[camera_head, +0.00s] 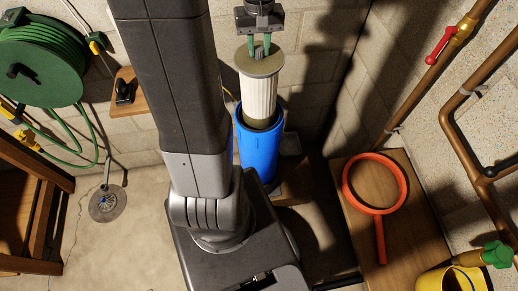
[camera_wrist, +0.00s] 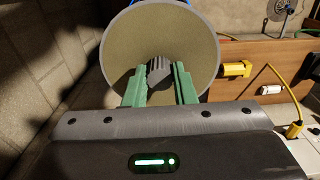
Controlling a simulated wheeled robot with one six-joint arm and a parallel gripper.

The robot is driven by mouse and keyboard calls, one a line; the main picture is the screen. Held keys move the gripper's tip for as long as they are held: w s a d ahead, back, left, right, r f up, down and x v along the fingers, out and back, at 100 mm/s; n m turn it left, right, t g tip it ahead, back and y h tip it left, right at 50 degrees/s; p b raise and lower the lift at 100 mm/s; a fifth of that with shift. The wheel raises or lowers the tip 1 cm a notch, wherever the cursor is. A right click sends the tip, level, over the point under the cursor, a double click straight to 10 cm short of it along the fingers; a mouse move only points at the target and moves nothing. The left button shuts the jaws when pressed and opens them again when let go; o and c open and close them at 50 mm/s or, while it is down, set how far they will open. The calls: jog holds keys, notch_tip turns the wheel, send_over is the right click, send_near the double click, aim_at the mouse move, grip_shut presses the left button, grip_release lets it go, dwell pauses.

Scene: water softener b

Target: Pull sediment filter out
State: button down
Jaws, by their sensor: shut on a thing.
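The sediment filter (camera_head: 259,97) is a white pleated cylinder with a grey-olive end cap. It stands nearly upright, with its lower end at the mouth of the blue housing (camera_head: 257,150) and most of its length above the rim. Whether its bottom is clear of the housing is hidden. My gripper (camera_head: 259,49) is above the filter, its green fingers shut on the knob at the cap's centre. In the wrist view the cap (camera_wrist: 122,62) fills the upper middle, and my gripper (camera_wrist: 160,80) has a finger on each side of the dark ribbed knob.
An orange-red ring wrench (camera_head: 380,238) lies on a wooden surface (camera_head: 412,235) at the right. Copper pipes with a red-handled valve (camera_head: 441,45) run along the right wall. A green hose reel (camera_head: 40,60) hangs at the left. A yellow bucket (camera_head: 440,281) stands at lower right.

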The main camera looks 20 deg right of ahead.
notch_tip(320, 180, up, 25)
dwell(2.4)
jog(key=shift+f, duration=0.15)
